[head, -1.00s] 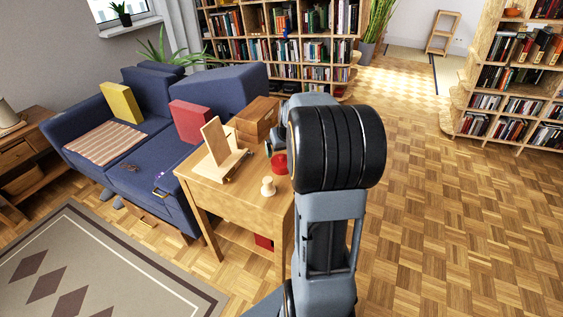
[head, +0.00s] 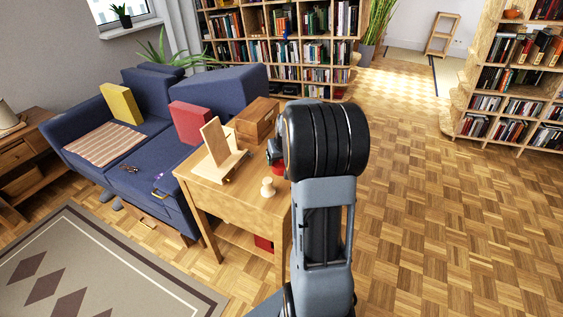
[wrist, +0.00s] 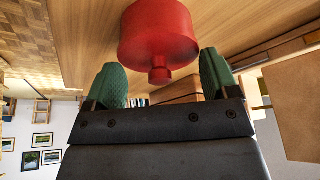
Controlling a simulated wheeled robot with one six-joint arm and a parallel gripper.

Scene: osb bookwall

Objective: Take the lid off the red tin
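The red tin (head: 279,168) stands on the small wooden table, mostly hidden behind my arm in the head view. In the wrist view the red tin (wrist: 158,32) is at the top centre, with the knob of its lid (wrist: 160,70) pointing toward my gripper. I cannot make out a seam between lid and tin. My gripper (wrist: 161,78) is open, with one green fingertip on each side of the knob and a visible gap on both sides. In the head view my gripper (head: 274,153) shows only in part, close to the tin.
The wooden table (head: 235,196) also bears a wooden stand (head: 218,152), a pale wooden knobbed piece (head: 268,187) and a wooden box (head: 257,120) behind. A blue sofa (head: 150,165) stands to the left. The parquet floor (head: 440,230) to the right is clear.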

